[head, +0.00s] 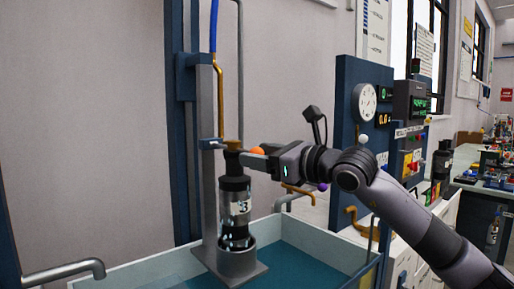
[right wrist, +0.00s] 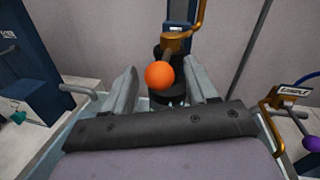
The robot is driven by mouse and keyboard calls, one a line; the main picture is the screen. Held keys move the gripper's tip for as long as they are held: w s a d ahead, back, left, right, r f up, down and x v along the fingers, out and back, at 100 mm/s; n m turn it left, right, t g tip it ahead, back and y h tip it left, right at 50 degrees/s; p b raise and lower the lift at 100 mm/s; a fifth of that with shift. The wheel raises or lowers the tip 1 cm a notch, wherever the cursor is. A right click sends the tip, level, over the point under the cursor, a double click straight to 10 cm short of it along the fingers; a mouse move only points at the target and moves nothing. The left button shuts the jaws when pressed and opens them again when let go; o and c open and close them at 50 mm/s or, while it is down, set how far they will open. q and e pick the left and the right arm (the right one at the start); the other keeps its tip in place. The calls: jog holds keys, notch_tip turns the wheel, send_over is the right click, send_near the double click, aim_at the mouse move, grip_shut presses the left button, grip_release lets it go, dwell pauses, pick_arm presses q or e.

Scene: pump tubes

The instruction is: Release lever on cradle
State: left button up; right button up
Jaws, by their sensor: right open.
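The lever's orange ball knob (head: 257,150) is at the top of the cradle (head: 208,165), a grey upright post with a round base. My right gripper (head: 250,161) reaches in from the right at knob height. In the right wrist view the orange knob (right wrist: 159,76) lies between the open fingers of my right gripper (right wrist: 163,86), with a gap on each side. A brass clamp part (right wrist: 178,42) is behind the knob. My left gripper is not in view.
The cradle stands in a pale-walled basin (head: 310,232) with a blue-green floor. A blue panel with a round gauge (head: 366,102) stands to the right. A brass handle with a purple knob (right wrist: 311,143) is at the wrist view's right. A grey spout (head: 70,270) is front left.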

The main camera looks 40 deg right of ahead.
jog(key=shift+w+a, duration=0.2)
jog(key=shift+w, duration=0.35)
